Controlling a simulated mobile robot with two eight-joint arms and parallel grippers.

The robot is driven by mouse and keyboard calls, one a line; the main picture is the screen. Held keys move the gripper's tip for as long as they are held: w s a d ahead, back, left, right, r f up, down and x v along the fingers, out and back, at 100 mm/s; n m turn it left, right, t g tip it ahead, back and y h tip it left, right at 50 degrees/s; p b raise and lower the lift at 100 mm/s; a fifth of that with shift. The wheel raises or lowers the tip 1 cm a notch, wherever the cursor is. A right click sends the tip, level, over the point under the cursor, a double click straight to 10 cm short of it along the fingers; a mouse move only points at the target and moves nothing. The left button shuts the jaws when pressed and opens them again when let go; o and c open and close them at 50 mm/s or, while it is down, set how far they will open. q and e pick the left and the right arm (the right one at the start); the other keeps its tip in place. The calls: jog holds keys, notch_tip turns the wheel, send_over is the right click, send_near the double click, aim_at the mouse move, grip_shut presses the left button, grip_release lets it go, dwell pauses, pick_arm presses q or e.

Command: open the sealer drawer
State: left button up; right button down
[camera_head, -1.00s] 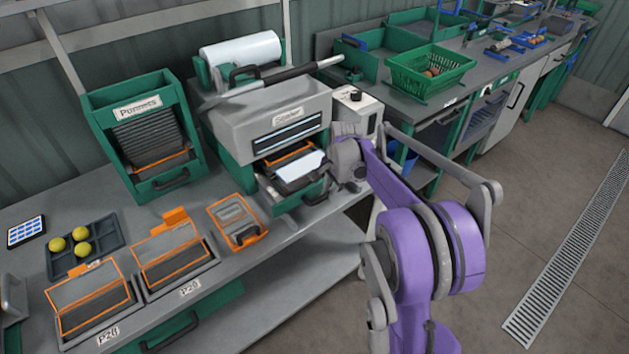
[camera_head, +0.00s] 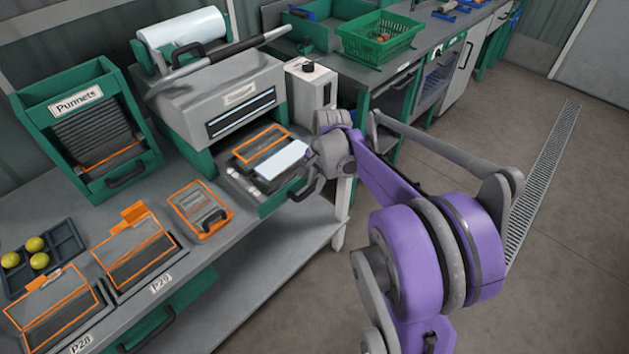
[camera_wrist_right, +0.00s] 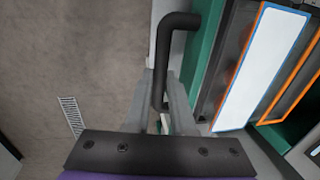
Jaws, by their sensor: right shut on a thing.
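The sealer (camera_head: 225,85) is a grey box on a green base, on the bench at the upper middle of the head view. Its green drawer (camera_head: 272,204) stands well out toward me. An orange-rimmed tray (camera_head: 250,150) and a white panel (camera_head: 283,160) show in it. The dark drawer handle (camera_head: 309,188) is at its front; in the right wrist view the bent handle bar (camera_wrist_right: 164,60) runs between the fingers. My right gripper (camera_wrist_right: 162,98) is shut on this handle. In the head view my right wrist partly hides the grip. My left gripper is not in view.
A green Punnets rack (camera_head: 88,125) stands left of the sealer. Orange-lidded punnets (camera_head: 135,245) and a tray with yellow fruit (camera_head: 62,240) lie on the bench. A green basket (camera_head: 380,42) stands on the further counter. The floor at right is clear.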

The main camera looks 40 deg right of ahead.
jog(key=c, duration=0.8)
grip_release()
jog(key=shift+o, duration=0.2)
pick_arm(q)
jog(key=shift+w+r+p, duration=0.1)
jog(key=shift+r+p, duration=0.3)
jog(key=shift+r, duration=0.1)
pick_arm(e)
notch_tip(320, 180, up, 11)
jog(key=s, duration=0.2)
jog(key=shift+f, duration=0.15)
jog(key=shift+d, duration=0.1)
